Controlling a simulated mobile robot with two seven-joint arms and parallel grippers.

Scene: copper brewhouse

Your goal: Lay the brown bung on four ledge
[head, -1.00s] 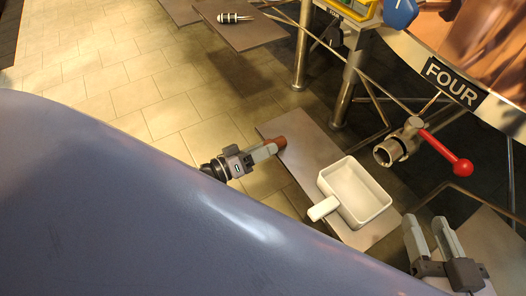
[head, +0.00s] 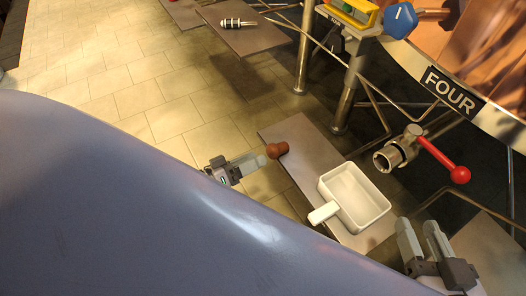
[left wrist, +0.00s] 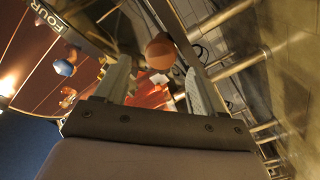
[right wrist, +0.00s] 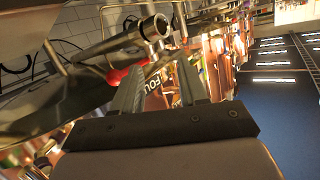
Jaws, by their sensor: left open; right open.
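The brown bung (head: 277,149) lies at the left end of the grey ledge (head: 310,157) below the FOUR sign (head: 451,91) in the head view. My left gripper (head: 262,160) is open just left of the bung, with a small gap between fingertips and bung. In the left wrist view the bung (left wrist: 160,52) shows beyond and between the open fingers (left wrist: 158,88). My right gripper (head: 418,232) is open and empty at the lower right of the head view, and its empty fingers (right wrist: 160,85) show in the right wrist view.
A white handled scoop-like tray (head: 355,197) sits on the same ledge, right of the bung. A pipe valve with a red lever (head: 445,160) juts out above the ledge's right. A further ledge (head: 250,38) holds a striped black-and-silver item (head: 238,22). Bare ledge lies between bung and tray.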

